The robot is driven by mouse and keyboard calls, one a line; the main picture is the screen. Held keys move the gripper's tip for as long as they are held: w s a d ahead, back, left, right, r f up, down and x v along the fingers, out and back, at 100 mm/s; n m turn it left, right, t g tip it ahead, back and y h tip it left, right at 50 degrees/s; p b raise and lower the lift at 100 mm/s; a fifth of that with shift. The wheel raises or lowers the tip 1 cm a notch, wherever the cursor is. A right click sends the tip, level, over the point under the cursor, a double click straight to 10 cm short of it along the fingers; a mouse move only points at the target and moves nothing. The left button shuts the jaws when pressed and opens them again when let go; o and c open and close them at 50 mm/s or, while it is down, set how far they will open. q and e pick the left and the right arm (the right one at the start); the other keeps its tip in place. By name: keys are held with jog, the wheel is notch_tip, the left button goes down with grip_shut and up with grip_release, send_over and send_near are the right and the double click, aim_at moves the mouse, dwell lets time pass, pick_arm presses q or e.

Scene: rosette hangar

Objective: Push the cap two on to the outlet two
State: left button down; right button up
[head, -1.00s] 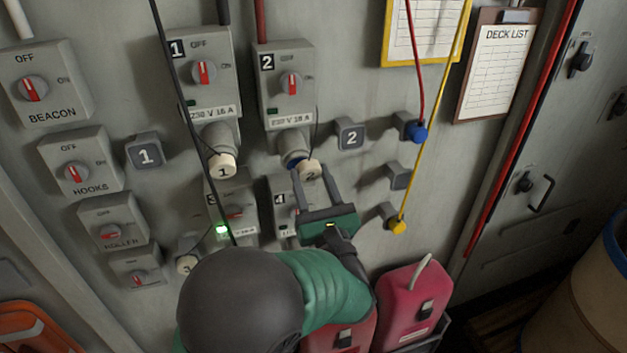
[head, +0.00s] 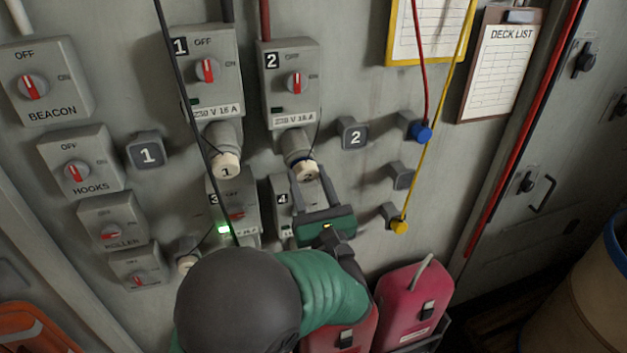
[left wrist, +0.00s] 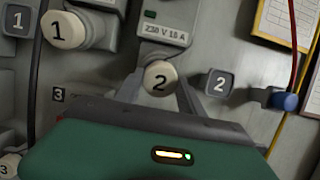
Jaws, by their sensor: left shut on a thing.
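Cap two, a cream round cap marked 2 (head: 305,171), is between the fingers of my left gripper (head: 308,177), which is shut on it. The cap is in front of the mouth of outlet two (head: 296,141), the grey socket under switch box 2. A bit of the blue ring shows at the cap's upper edge. I cannot tell whether the cap is seated or just touching. In the left wrist view cap two (left wrist: 160,76) faces me between the two fingers and covers the outlet's mouth. My right gripper is not in view.
Cap one (head: 226,166) is at the outlet to the left, with a dark cable running down past it. Box 4 (head: 281,200) is close below outlet two. A grey block marked 2 (head: 353,134) and the blue plug (head: 420,132) are to the right.

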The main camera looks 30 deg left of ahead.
pick_arm(q)
jog(key=shift+a, duration=0.15)
jog(key=shift+d, duration=0.3)
jog(key=shift+w+r, duration=0.1)
jog(key=shift+r, duration=0.05)
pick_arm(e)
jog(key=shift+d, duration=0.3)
pick_arm(q)
jog(key=shift+w, duration=0.1)
jog(key=shift+w+a, duration=0.15)
jog(key=shift+a, duration=0.35)
jog(key=shift+r, duration=0.2)
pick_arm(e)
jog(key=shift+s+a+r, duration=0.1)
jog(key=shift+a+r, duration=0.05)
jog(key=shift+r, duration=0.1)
pick_arm(q)
jog(key=shift+d+r+p, duration=0.1)
jog(key=shift+r+p, duration=0.05)
jog(key=shift+p, duration=0.15)
jog(key=shift+r, duration=0.2)
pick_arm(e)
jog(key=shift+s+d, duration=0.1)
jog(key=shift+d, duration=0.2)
pick_arm(q)
jog(key=shift+f, duration=0.2)
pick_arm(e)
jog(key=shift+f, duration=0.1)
